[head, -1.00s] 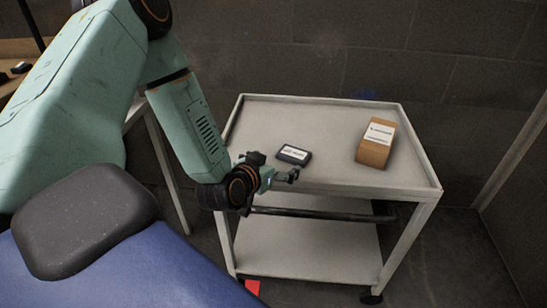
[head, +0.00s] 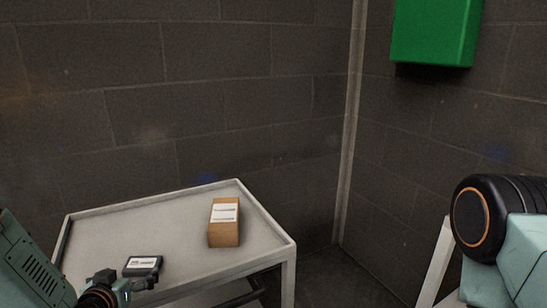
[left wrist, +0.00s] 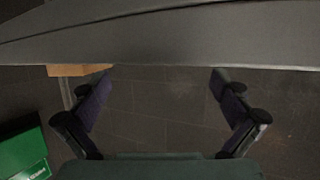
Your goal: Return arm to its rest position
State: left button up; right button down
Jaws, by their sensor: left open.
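My left arm (head: 35,275) comes in at the lower left of the head view. Its gripper (head: 142,285) is at the front edge of the trolley top, just in front of a small black device with a white label (head: 143,263). In the left wrist view the two fingers of my left gripper (left wrist: 160,80) are spread wide with nothing between them. A part of my right arm (head: 500,235) shows at the right edge of the head view; its gripper is out of frame.
A grey trolley (head: 180,208) carries the device and a brown box with a white label (head: 224,235). A green box (head: 435,32) hangs on the right wall. Dark block walls stand behind the trolley. Open floor (head: 335,280) lies right of it.

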aim_at(142, 264)
pick_arm(q)
jog(key=b+x, duration=0.2)
jog(key=x, duration=0.4)
jog(key=shift+s+f, duration=0.1)
jog(key=shift+s, duration=0.05)
notch_tip(142, 264, up, 2)
jog(key=shift+r+p, duration=0.1)
jog(key=shift+p, duration=0.55)
jog(key=shift+s+r, duration=0.15)
jog(key=shift+r, duration=0.55)
jog(key=shift+f, duration=0.1)
jog(key=shift+w, duration=0.2)
jog(key=shift+f, duration=0.1)
